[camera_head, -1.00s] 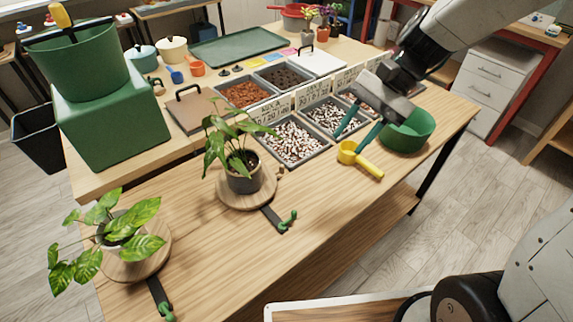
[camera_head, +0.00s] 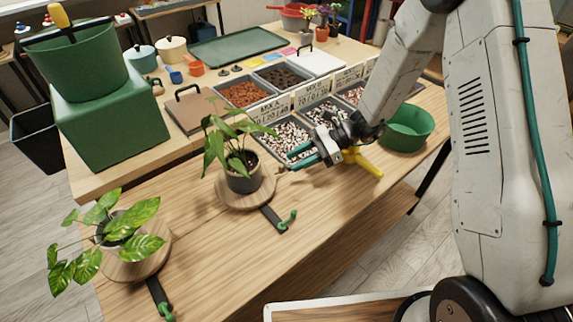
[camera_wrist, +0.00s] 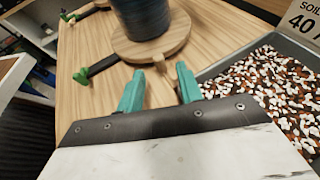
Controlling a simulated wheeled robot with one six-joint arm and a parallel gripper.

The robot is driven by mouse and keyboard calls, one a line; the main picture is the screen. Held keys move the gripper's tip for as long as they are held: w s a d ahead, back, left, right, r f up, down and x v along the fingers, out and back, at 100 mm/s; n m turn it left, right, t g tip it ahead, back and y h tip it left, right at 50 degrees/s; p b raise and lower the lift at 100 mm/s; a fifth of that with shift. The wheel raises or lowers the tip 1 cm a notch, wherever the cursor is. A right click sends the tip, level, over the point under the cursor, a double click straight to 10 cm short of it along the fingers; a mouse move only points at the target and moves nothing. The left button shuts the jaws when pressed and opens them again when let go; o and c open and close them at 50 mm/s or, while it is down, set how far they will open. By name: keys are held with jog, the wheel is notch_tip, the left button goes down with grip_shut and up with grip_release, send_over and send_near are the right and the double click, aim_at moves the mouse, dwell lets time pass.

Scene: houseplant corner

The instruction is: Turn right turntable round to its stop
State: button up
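The right turntable (camera_head: 245,198) is a round wooden disc bearing a dark pot (camera_head: 243,178) with a leafy plant. A black strip (camera_head: 270,216) with a green hooked end (camera_head: 288,220) sticks out from its front side. In the head view my gripper (camera_head: 296,158) is right of the turntable, beside the gravel tray.
The left turntable (camera_head: 150,262) bears another plant, with its own strip and green end (camera_head: 167,312). A gravel tray (camera_head: 285,167) lies close to my gripper. A yellow scoop (camera_head: 366,166) and a green bowl (camera_head: 407,128) are to the right. The front tabletop is clear.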

jog(key=shift+x, duration=2)
grip_shut()
jog(key=shift+w, duration=0.15)
